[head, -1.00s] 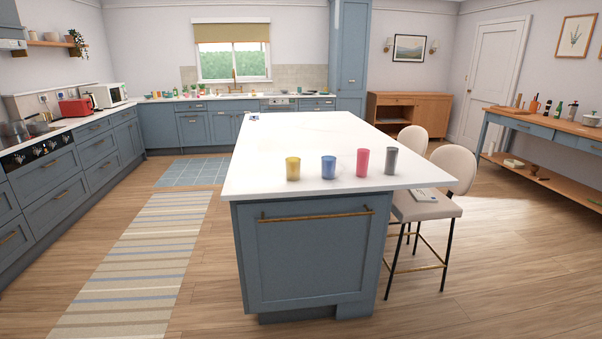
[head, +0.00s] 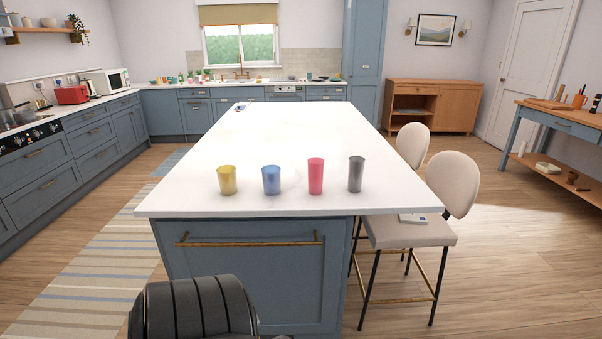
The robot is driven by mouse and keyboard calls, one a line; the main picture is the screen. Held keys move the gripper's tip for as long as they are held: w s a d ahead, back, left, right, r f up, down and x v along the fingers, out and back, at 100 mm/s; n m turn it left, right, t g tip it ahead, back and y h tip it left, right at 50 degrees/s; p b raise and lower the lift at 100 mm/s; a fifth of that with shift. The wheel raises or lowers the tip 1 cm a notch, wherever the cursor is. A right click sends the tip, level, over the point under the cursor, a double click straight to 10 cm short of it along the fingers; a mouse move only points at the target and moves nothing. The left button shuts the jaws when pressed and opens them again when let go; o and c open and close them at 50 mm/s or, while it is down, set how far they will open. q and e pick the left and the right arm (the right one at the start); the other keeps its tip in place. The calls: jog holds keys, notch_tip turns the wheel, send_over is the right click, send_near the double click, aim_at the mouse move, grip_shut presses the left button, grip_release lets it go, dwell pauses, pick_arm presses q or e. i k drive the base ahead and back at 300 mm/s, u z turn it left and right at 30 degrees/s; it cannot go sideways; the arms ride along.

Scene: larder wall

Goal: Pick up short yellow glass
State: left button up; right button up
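A short yellow glass (head: 227,180) stands upright on the white island top (head: 285,133), near its front edge. It is the leftmost of a row of glasses. A blue glass (head: 271,180) of similar height stands to its right. A taller red glass (head: 316,176) and a taller grey glass (head: 355,174) stand further right. A dark, ribbed part of my own arm shows at the bottom of the head view, in front of the island and below the yellow glass. No gripper fingers show.
Two pale stools (head: 454,184) stand at the island's right side. A brass rail (head: 250,243) runs across the island's front. The top behind the glasses is mostly clear. A striped rug (head: 88,270) lies on the floor to the left.

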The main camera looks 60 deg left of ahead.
aim_at(227, 174)
jog(key=u, duration=0.1)
jog(key=i, duration=1.15)
jog(key=u, duration=0.9)
jog(key=i, duration=0.7)
jog(key=u, duration=1.3)
jog(key=i, duration=0.45)
jog(key=u, duration=0.35)
